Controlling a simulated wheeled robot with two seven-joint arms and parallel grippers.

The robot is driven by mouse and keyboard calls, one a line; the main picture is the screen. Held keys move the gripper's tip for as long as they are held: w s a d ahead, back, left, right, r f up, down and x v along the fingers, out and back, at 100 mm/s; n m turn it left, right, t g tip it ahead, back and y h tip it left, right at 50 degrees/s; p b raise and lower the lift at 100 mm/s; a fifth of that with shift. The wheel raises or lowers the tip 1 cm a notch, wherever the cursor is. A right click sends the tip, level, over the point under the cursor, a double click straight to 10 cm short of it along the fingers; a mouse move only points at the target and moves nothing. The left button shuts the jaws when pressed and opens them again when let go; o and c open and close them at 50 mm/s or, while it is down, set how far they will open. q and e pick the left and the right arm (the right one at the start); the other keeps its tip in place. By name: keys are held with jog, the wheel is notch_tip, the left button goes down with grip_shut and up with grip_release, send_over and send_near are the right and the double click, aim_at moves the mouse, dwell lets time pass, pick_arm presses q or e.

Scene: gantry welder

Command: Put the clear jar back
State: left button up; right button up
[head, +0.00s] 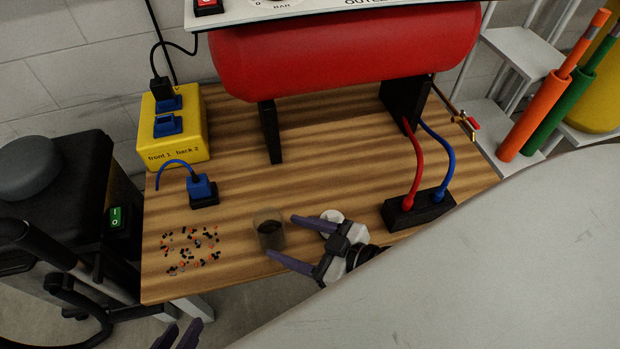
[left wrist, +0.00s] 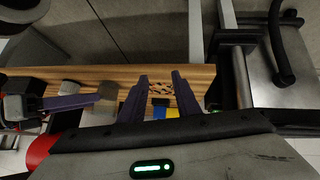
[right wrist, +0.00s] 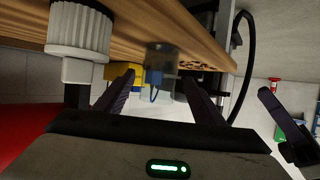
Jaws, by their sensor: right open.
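The clear jar (head: 269,229) stands on the wooden bench near its front edge, with something dark inside. It also shows in the right wrist view (right wrist: 162,58), ahead of the fingertips, and in the left wrist view (left wrist: 107,93). My right gripper (head: 282,237) is open, its purple fingers pointing left at the jar. I cannot tell if they touch it. My left gripper (head: 178,336) is open and empty in front of the bench, at the bottom of the head view. Its fingers show in the left wrist view (left wrist: 159,82).
Small scattered bits (head: 190,250) lie left of the jar. A white ribbed part (right wrist: 80,32) is close to my right gripper. A blue plug (head: 201,188), yellow box (head: 175,128), black block with hoses (head: 418,209) and red tank (head: 345,55) are behind. Bare wood lies behind the jar.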

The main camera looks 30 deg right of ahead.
jog(key=shift+p+v, duration=0.65)
jog(key=shift+v, duration=2.1)
jog(key=shift+w, duration=0.1)
